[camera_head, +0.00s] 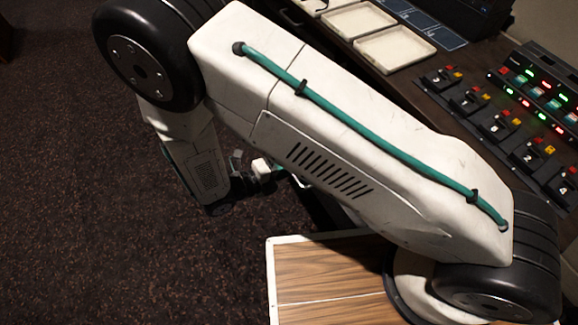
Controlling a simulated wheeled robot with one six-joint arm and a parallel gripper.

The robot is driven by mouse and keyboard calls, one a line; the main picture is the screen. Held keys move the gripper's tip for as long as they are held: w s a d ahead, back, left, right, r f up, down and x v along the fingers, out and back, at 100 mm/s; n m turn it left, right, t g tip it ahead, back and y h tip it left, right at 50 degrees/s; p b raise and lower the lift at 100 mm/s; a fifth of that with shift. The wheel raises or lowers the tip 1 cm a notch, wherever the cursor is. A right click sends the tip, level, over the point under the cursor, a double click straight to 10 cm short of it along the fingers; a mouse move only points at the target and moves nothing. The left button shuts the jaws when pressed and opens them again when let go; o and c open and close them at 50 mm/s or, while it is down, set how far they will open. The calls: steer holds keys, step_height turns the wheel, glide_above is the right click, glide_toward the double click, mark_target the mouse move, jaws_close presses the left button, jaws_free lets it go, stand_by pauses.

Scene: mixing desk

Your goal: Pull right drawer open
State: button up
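The right drawer cannot be made out for certain. The dark desk front shows only in part, because my white arm covers most of it. A small dark handle (291,16) shows on the desk front at the top, left of the trays; I cannot tell which drawer it belongs to. My gripper (262,172) is low beside the desk, below the arm's elbow. It is small, shadowed and partly covered by the arm, so its fingers and any contact with a drawer are unclear.
Cream trays (395,49) lie on the desk top (408,80). A panel of switches (495,124) and a unit with red and green lights (545,90) stand at the right. The dark speckled floor (90,220) at left is clear.

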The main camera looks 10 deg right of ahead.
steer(key=v, duration=0.7)
steer(key=shift+a, duration=0.4)
steer(key=shift+s, duration=0.15)
